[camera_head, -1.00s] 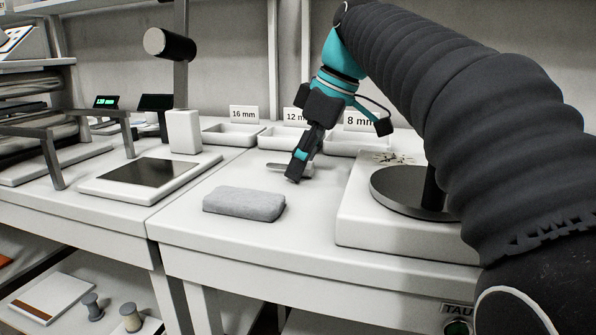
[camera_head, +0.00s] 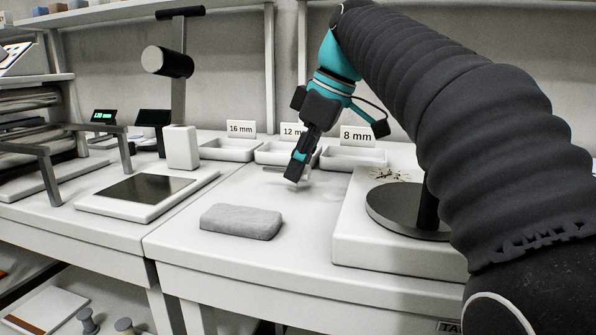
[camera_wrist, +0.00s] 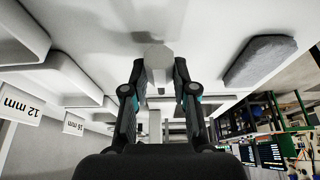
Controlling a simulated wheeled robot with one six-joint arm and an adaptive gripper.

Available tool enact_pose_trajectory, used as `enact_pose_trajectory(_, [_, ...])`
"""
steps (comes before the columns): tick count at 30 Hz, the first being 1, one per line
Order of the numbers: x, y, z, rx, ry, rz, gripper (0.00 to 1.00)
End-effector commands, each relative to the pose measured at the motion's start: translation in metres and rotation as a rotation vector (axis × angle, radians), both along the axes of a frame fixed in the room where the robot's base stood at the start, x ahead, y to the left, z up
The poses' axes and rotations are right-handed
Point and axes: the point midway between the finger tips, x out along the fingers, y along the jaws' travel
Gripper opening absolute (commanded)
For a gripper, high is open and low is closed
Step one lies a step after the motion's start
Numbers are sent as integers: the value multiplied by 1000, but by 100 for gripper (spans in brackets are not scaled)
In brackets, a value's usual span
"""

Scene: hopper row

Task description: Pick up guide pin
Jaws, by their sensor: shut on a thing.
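The guide pin shows in the wrist view as a pale grey piece with a faceted end (camera_wrist: 158,56), held between the two fingertips of my gripper (camera_wrist: 158,74). The fingers are closed on its sides, and its end sticks out past the tips. In the head view my gripper (camera_head: 297,172) points down over the white bench, in front of the trays. The pin is mostly hidden by the fingers there, and I cannot tell its clearance from the bench.
A grey block (camera_head: 241,221) lies on the bench at front left. A white base with a dark round plate (camera_head: 392,207) stands to the right. Trays labelled 16 mm (camera_head: 229,150), 12 mm (camera_head: 273,153) and 8 mm (camera_head: 352,158) stand behind. The bench between block and base is clear.

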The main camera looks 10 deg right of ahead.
Motion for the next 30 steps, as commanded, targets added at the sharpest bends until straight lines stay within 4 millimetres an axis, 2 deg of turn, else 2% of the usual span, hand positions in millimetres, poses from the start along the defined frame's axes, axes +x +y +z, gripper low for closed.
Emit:
enact_pose_trajectory(3, [0,0,25,0,-2,-1,0])
enact_pose_trajectory(12, [-63,10,58,1,-4,1,0])
enact_pose_trajectory(18, [-96,14,77,0,-2,0,0])
enact_pose_trajectory(24, [-112,17,86,1,-1,0,0])
enact_pose_trajectory(30, [-116,17,88,0,0,-1,0])
